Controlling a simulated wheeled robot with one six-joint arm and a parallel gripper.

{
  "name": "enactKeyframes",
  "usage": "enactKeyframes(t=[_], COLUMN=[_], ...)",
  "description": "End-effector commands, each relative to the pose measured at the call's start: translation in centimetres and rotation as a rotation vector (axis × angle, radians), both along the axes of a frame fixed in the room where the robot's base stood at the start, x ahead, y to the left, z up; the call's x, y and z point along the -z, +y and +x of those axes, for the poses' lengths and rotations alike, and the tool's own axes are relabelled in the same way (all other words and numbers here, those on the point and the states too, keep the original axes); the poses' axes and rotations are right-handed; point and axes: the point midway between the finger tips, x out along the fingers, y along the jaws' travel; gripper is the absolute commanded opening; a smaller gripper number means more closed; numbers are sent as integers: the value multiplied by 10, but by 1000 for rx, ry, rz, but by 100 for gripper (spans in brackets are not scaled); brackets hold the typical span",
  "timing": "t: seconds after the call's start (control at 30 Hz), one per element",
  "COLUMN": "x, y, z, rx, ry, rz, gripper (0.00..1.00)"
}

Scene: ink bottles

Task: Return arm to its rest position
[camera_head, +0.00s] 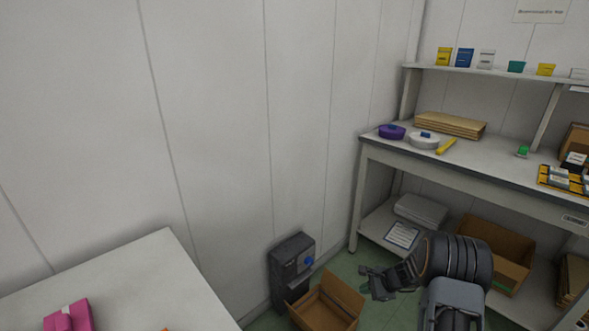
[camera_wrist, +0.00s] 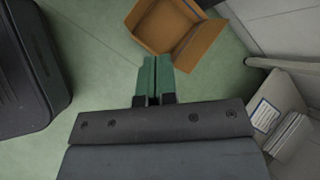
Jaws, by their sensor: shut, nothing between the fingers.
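My gripper (camera_head: 373,282) is in the lower right of the head view, in front of the workbench's left end and above the green floor. In the wrist view my gripper (camera_wrist: 153,64) points toward the floor, its two green fingers side by side. It is shut with nothing held. My arm bends in from the lower right edge of the head view.
An open cardboard box (camera_head: 326,303) stands left of my gripper, beside a black bin-like unit (camera_head: 291,268). The workbench (camera_head: 478,162) is at right, with a lower shelf holding another box (camera_head: 512,262). A white table (camera_head: 130,275) fills the lower left.

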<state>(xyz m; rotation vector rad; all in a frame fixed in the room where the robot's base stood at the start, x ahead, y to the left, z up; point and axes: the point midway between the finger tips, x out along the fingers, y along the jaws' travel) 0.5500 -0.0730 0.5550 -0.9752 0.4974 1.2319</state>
Motion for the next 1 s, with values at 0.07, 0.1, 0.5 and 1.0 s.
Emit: enactKeyframes(t=[0.07, 0.1, 0.5, 1.0], x=[-81, -111, -364, -468], y=[18, 26, 82, 78], z=[-9, -17, -141, -243], rx=[-138, -209, -881, -1290], ry=[-55, -79, -306, -429], rz=[-71, -110, -541, -919], gripper=[0, 0, 0, 0])
